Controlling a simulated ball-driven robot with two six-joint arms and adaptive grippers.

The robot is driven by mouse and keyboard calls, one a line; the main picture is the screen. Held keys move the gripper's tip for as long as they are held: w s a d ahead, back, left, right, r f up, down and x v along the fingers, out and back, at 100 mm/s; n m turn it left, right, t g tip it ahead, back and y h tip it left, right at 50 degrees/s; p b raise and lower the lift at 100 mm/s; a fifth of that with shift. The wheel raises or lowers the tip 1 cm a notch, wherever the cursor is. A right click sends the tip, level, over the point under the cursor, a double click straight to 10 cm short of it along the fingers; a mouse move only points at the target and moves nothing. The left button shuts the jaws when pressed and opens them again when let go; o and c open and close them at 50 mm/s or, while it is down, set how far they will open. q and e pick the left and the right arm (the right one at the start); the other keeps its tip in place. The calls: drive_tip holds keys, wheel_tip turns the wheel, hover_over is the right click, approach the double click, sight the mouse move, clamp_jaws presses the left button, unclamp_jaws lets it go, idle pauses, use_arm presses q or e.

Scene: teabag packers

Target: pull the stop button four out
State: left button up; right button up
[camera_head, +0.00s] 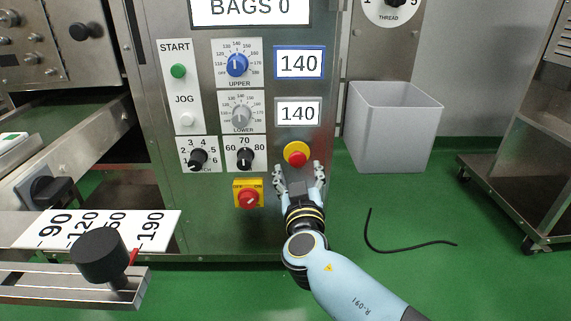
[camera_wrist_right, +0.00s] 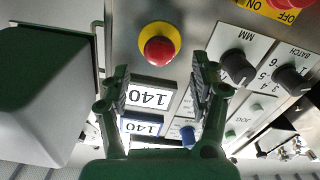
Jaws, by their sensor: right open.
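The stop button is a red mushroom knob on a yellow round base (camera_head: 296,154), low on the right side of the machine's grey panel. My right gripper (camera_head: 299,170) is open just below and in front of it in the head view, with a finger to either side. In the right wrist view the red stop button (camera_wrist_right: 159,49) sits above and beyond the open gripper (camera_wrist_right: 162,82), with a clear gap to both fingertips. Nothing is between the fingers. Whether the knob is pressed in or out cannot be told. My left gripper is not in view.
A red rotary switch on a yellow plate (camera_head: 248,195) is left of my right gripper. Black knobs (camera_head: 245,158) and 140 displays (camera_head: 299,62) are on the panel. A grey bin (camera_head: 390,130) stands to the right. A black cable (camera_head: 400,248) lies on the green floor.

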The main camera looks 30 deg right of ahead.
sight(298, 162)
drive_tip(key=x, duration=0.6)
drive_tip(key=shift+s+f, duration=0.1)
clamp_jaws()
